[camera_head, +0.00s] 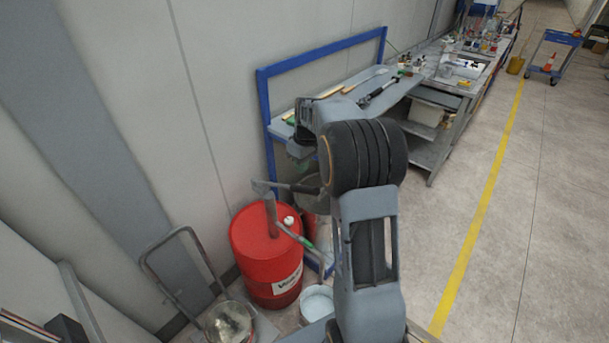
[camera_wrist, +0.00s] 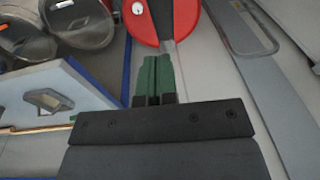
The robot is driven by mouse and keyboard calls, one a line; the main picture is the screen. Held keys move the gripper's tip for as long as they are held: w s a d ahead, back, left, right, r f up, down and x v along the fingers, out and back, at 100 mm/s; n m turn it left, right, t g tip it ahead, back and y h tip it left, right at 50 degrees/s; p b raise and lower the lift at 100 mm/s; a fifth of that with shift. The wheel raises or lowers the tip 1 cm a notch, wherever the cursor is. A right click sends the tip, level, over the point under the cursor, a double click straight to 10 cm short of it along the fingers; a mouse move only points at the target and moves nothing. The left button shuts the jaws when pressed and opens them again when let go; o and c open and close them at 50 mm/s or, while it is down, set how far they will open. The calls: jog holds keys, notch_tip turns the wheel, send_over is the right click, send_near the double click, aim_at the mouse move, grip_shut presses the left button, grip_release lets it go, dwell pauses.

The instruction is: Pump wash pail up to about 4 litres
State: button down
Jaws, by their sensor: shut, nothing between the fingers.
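The wash pail (camera_head: 317,303), a small pale round pail, stands on the floor at the right foot of the red drum (camera_head: 262,262). Its inside looks pale; I cannot read its level. A grey hand pump (camera_head: 271,217) rises from the drum top, with an arm sloping down to the right toward the pail. In the wrist view the red drum (camera_wrist: 180,25) shows at the top, beyond my fingers. My gripper (camera_wrist: 157,60) is shut and empty, its green fingers together. In the head view my arm largely hides the gripper, above and right of the pump.
A workbench (camera_head: 425,85) with tools runs along the wall behind my arm, with a blue frame (camera_head: 263,100) at its near end. A grey hand truck (camera_head: 160,280) stands left of the drum. Open floor (camera_head: 540,190) with a yellow line lies to the right.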

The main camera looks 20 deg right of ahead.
jog(key=shift+s+f+p, duration=0.2)
jog(key=shift+s+f, duration=0.3)
jog(key=shift+f, duration=0.35)
jog(key=shift+s+f+p, duration=0.15)
jog(key=shift+s+f, duration=0.3)
jog(key=shift+f, duration=0.4)
